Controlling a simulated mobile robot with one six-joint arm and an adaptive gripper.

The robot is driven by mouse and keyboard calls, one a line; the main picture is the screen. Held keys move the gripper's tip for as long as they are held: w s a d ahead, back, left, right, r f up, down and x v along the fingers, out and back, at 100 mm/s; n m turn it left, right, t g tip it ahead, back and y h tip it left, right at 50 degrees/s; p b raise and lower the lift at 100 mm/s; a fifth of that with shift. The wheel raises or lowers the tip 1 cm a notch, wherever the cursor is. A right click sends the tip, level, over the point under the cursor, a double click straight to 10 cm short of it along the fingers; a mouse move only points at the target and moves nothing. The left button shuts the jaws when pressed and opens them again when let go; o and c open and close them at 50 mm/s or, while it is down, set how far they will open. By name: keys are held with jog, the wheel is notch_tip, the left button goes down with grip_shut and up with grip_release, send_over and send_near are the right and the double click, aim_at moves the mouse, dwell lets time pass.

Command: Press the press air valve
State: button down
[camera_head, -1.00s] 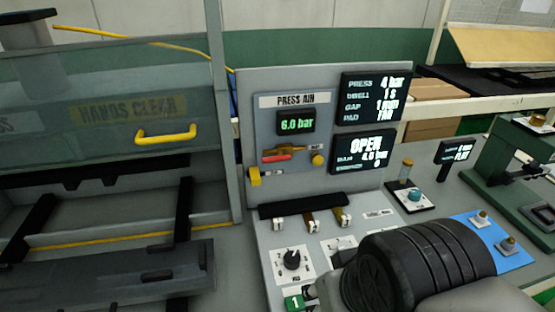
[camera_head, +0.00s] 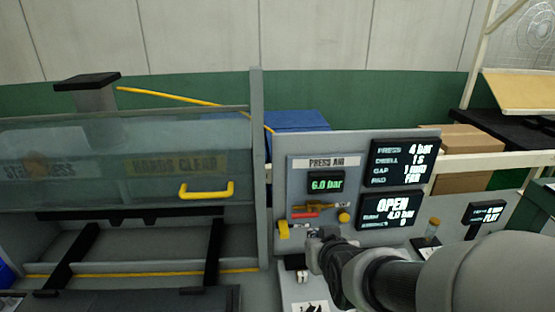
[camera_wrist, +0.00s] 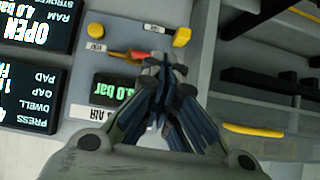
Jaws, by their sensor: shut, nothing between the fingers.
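The press air valve (camera_head: 306,213) is on the grey PRESS AIR panel (camera_head: 298,168). It has a red lever lying about level and brass-yellow parts. Its red lever also shows in the wrist view (camera_wrist: 118,54), partly hidden by my fingers. My gripper (camera_head: 318,236) is shut and empty, just below and right of the lever in the head view. In the wrist view the closed fingertips (camera_wrist: 165,65) overlap one end of the valve; I cannot tell whether they touch it. A green display (camera_head: 326,184) above the valve reads 6.0 bar.
A yellow knob (camera_head: 344,217) sits right of the valve and a yellow block (camera_head: 284,230) at lower left. Two black displays (camera_head: 400,161) stand on the right. The clear guard with a yellow handle (camera_head: 207,190) is on the left. My arm hides part of the console.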

aim_at(299, 189)
jog(key=w+r+t+p, duration=0.3)
jog(key=w+t+p, duration=0.1)
jog(key=w, duration=0.3)
jog(key=shift+w+a+p, duration=0.15)
jog(key=shift+w+p, duration=0.15)
jog(key=shift+p, duration=0.25)
jog(key=shift+w, duration=0.1)
jog(key=x, duration=1)
jog(key=shift+s+f+b, duration=0.4)
jog(key=shift+s+f, duration=0.45)
jog(key=shift+f, duration=0.25)
jog(key=shift+s+f, duration=0.35)
jog(key=shift+f, duration=0.05)
jog(key=shift+w, duration=0.1)
